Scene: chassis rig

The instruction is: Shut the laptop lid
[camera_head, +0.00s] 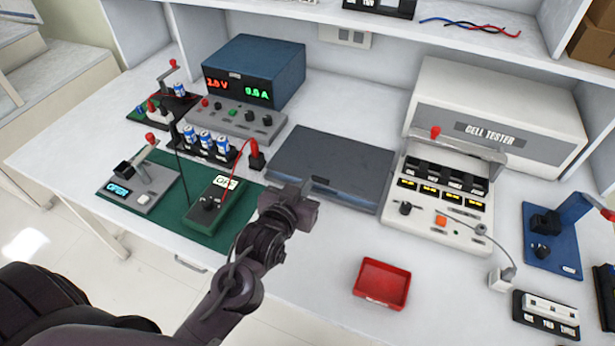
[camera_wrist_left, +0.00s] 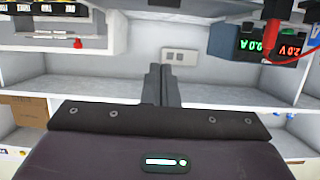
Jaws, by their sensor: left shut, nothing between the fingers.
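The laptop (camera_head: 335,160) is a dark grey slab lying flat on the middle of the bench in the head view. Its lid looks down flat on the base, with no screen or keyboard showing. My left gripper (camera_head: 304,196) is at the laptop's front left corner and hides a little of it; I cannot tell whether they touch. In the left wrist view the left gripper's fingers (camera_wrist_left: 160,86) are together with nothing between them, and no laptop can be made out there. My right gripper is not in view.
A green mat (camera_head: 232,226) with a meter and switch box lies to the left. A blue power supply (camera_head: 270,62) stands behind. The white cell tester (camera_head: 440,225) is close on the laptop's right.

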